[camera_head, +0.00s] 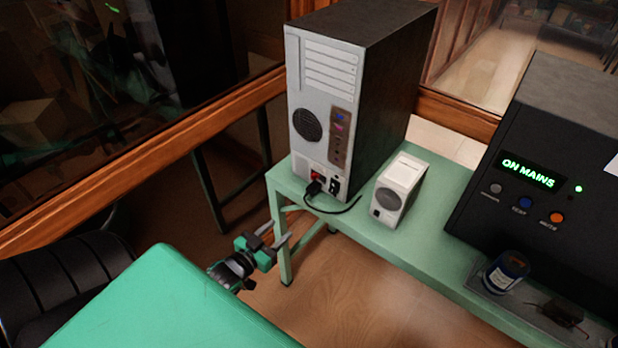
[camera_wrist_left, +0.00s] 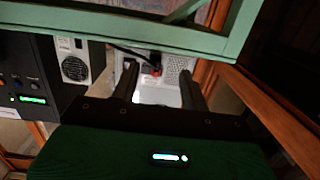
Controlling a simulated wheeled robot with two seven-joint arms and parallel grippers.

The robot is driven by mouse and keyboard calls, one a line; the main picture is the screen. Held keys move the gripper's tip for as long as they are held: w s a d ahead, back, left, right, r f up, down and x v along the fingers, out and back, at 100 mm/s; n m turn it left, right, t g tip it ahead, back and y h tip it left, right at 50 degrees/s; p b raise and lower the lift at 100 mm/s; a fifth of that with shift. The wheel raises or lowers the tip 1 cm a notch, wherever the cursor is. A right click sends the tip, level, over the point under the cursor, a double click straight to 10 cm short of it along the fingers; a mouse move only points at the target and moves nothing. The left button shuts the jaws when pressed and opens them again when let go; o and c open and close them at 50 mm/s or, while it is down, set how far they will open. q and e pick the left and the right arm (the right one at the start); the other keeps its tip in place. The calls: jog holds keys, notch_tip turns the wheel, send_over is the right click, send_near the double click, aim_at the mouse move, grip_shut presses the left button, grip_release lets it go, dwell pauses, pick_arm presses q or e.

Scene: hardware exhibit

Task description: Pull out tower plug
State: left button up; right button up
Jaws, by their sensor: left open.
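A computer tower (camera_head: 330,130) stands on a green table with its grey back panel facing me. A black plug (camera_head: 314,188) sits in the lower part of that panel, beside a red switch, with a black cable trailing over the table top. My left gripper (camera_head: 282,238) is open and empty, below and in front of the table's near left corner, apart from the plug. In the left wrist view the tower's back panel (camera_wrist_left: 183,70) shows beyond the two open fingers (camera_wrist_left: 165,88), partly behind the table edge. My right gripper is not in view.
A small white speaker-like box (camera_head: 400,190) stands right of the tower on the green table (camera_head: 440,250). A black unit (camera_head: 545,160) reading "ON MAINS" and a dark blue can (camera_head: 507,272) are farther right. A wooden rail (camera_head: 150,160) runs behind, at left.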

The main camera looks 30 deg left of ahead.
aim_at(308, 191)
pick_arm(q)
jog(key=shift+t, duration=0.5)
jog(key=w+r, duration=0.1)
jog(key=w, duration=0.4)
jog(key=w+r+p, duration=0.1)
jog(key=w+r, duration=0.1)
jog(key=w, duration=0.2)
jog(key=w+d+r+p, duration=0.1)
jog(key=w, duration=0.4)
jog(key=shift+w+r, duration=0.25)
jog(key=shift+w, duration=0.1)
grip_shut()
